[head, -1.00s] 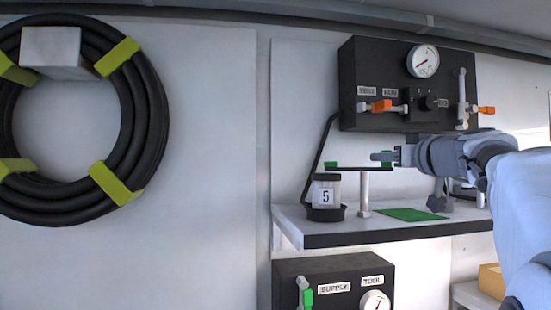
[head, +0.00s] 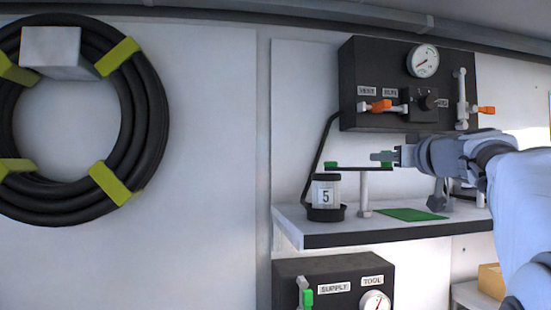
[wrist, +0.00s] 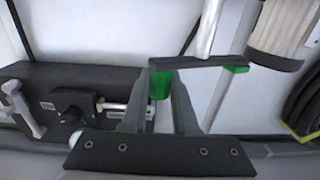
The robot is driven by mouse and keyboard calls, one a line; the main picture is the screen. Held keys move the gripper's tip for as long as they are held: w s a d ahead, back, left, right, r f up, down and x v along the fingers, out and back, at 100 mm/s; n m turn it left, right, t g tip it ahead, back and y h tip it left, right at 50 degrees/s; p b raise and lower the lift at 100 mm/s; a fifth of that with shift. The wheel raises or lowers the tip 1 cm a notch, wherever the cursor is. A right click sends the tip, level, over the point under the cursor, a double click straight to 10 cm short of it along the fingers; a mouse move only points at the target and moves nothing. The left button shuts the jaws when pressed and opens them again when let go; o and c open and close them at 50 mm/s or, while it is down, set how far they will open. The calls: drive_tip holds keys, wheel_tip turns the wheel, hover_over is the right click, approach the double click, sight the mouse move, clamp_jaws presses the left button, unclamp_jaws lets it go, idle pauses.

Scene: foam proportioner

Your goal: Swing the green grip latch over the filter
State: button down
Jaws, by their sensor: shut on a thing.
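The latch is a dark bar (head: 349,166) on a light post (head: 364,190), with a green piece at each end. My gripper (head: 388,156) is shut on the green grip at the bar's right end; in the wrist view the green grip (wrist: 160,86) sits between my fingers (wrist: 158,100). The filter (head: 326,191), marked 5, stands upright in a dark holder (head: 325,214) left of the post. The bar's far green end (wrist: 237,69) shows close to the filter's dark cap (wrist: 274,60) in the wrist view; I cannot tell whether it overlaps the cap.
A dark panel (head: 362,62) with a gauge and orange-handled valves is on the wall above the shelf (head: 390,235). A green mat (head: 412,214) lies on the shelf right of the post. A supply box (head: 345,264) is below. A coiled hose (head: 150,110) hangs left.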

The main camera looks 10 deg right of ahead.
drive_tip(key=shift+w+y+b, duration=0.1)
drive_tip(key=shift+y+b, duration=0.2)
drive_tip(key=shift+b, duration=0.1)
drive_tip(key=shift+w+d+f+n+y+b, duration=0.15)
drive_tip(key=shift+w+n+y+b, duration=0.1)
drive_tip(key=shift+n+y+b, duration=0.55)
drive_tip(key=n+y, duration=0.2)
drive_tip(key=y, duration=0.1)
drive_tip(key=w+g+y, duration=0.1)
drive_tip(key=shift+r+n+y, duration=0.3)
drive_tip(key=shift+n, duration=0.1)
drive_tip(key=c, duration=0.7)
unclamp_jaws()
drive_tip(key=shift+f, duration=0.1)
